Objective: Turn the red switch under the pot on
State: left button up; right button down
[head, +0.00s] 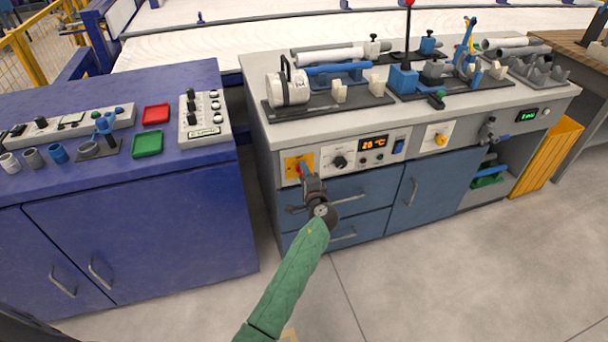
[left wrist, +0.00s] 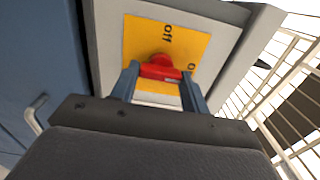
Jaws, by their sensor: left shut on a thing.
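The red switch (left wrist: 160,66) sits on a yellow plate (left wrist: 198,46) with the word "Off" printed on it. The plate (head: 291,163) is on the front panel of the grey-topped workbench, at its left end. My left gripper (head: 306,174) reaches up to the plate from below and largely covers the switch. In the left wrist view its two fingers (left wrist: 158,80) are on either side of the red knob, shut on it. The white pot (head: 289,90) with a dark handle stands on the bench above the switch. My right gripper is not in view.
The panel also holds a black knob (head: 340,162) and an orange display reading 20 °C (head: 373,142). A blue cabinet (head: 150,230) stands to the left across a narrow gap. The floor in front is clear.

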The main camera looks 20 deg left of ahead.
pick_arm(q)
jog(key=shift+f, duration=0.1)
jog(key=o, duration=1)
jog(key=shift+d, duration=0.1)
jog(key=shift+s, duration=0.1)
jog(key=shift+b+v, duration=0.55)
jog(key=shift+v, duration=3.25)
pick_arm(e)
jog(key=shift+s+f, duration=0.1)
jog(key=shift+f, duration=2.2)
